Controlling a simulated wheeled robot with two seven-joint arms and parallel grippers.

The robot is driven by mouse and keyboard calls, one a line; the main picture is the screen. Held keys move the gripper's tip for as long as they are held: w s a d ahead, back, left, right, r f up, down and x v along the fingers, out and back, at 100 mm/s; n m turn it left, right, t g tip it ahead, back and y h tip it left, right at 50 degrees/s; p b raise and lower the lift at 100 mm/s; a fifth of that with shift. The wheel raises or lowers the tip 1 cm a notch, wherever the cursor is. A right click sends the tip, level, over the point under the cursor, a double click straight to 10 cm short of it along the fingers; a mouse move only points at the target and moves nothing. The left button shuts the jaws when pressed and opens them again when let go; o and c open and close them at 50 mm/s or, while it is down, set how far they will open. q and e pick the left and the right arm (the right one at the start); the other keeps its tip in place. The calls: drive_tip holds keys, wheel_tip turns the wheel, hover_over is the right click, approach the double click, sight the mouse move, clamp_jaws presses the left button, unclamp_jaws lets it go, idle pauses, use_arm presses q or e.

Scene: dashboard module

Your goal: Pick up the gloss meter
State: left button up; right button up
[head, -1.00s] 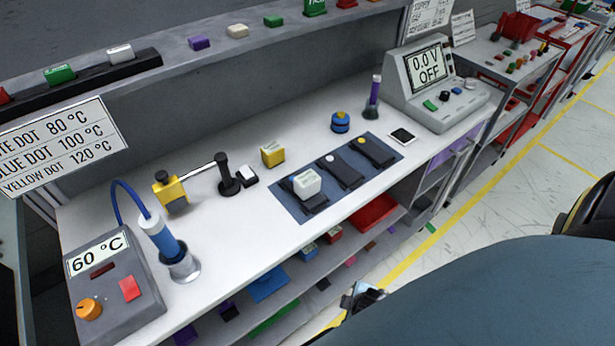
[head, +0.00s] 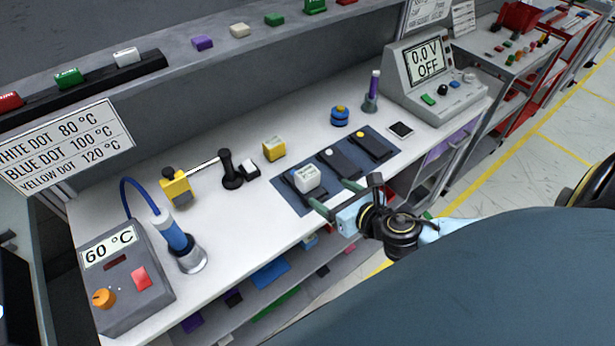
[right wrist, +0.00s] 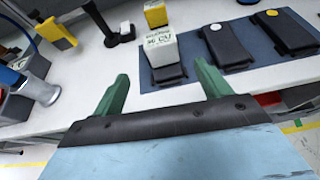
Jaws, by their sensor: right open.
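The gloss meter appears to be the white box with dark lettering (head: 307,178), sitting on the leftmost black panel on the dark blue mat. In the right wrist view, the white box (right wrist: 161,48) stands just ahead of the fingers, roughly centred between them. My right gripper (head: 335,197) is open and empty at the bench's front edge, its green fingers (right wrist: 160,76) pointing toward the box but apart from it. My left gripper is not in view.
The dark blue mat (head: 285,191) also holds two more black panels (head: 340,163). A yellow box (head: 273,149) stands behind the white box. A black stand (head: 230,170) and a heater unit (head: 125,275) are to the left. A voltage unit (head: 432,82) is at the right.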

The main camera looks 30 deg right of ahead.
sight(311, 181)
drive_tip(key=shift+w+n, duration=0.3)
drive_tip(key=shift+w, duration=0.05)
drive_tip(key=x, duration=0.7)
drive_tip(key=shift+w+a+f, duration=0.1)
drive_tip(key=shift+w+f, duration=0.05)
drive_tip(key=shift+w, duration=0.15)
drive_tip(key=x, duration=0.5)
drive_tip(key=shift+d+f+b, duration=0.1)
drive_tip(key=shift+d+b, duration=0.1)
drive_tip(key=shift+b, duration=0.1)
drive_tip(key=c, duration=1.2)
